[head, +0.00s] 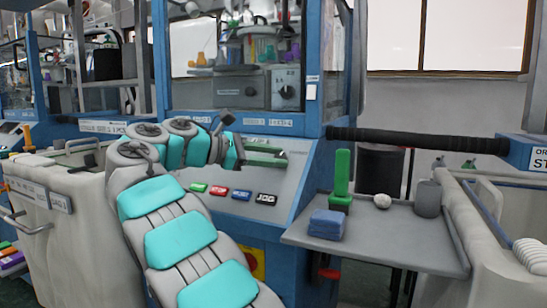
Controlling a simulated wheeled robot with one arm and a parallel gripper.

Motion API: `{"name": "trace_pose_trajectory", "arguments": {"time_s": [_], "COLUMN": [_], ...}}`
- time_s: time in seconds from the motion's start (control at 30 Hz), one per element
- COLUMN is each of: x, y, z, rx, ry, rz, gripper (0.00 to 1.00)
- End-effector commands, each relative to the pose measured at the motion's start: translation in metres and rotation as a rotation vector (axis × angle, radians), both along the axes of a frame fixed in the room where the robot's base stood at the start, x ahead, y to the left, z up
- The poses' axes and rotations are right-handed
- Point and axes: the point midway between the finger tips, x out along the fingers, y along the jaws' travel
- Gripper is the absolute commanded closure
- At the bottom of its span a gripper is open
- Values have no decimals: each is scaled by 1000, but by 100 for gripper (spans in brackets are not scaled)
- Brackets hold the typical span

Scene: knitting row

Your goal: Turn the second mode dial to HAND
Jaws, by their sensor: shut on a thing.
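My gripper (262,155) is at the upper part of the sloped control panel (285,180) of the blue machine. It is shut on a mode dial, which is mostly hidden by the gripper and my arm. I cannot read the dial's pointer or its HAND mark, nor tell its place in the row. A round black knob (287,92) on a grey box behind the machine's window stands apart from my gripper.
Green, red, blue and black buttons (241,194) line the panel below my gripper. To the right, a grey shelf (390,235) holds a green spool (342,175), blue cloths (327,224), a white ball and a grey cylinder. A pale bin (50,215) stands left.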

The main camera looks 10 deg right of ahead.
Motion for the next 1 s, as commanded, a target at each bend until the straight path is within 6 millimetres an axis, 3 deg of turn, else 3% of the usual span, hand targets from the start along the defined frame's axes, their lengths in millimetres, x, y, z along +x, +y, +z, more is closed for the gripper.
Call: {"name": "trace_pose_trajectory", "arguments": {"time_s": [1.0], "x": [1], "y": [-1], "z": [1], "rx": [43], "ry": [-32], "rz": [-71], "gripper": [100]}}
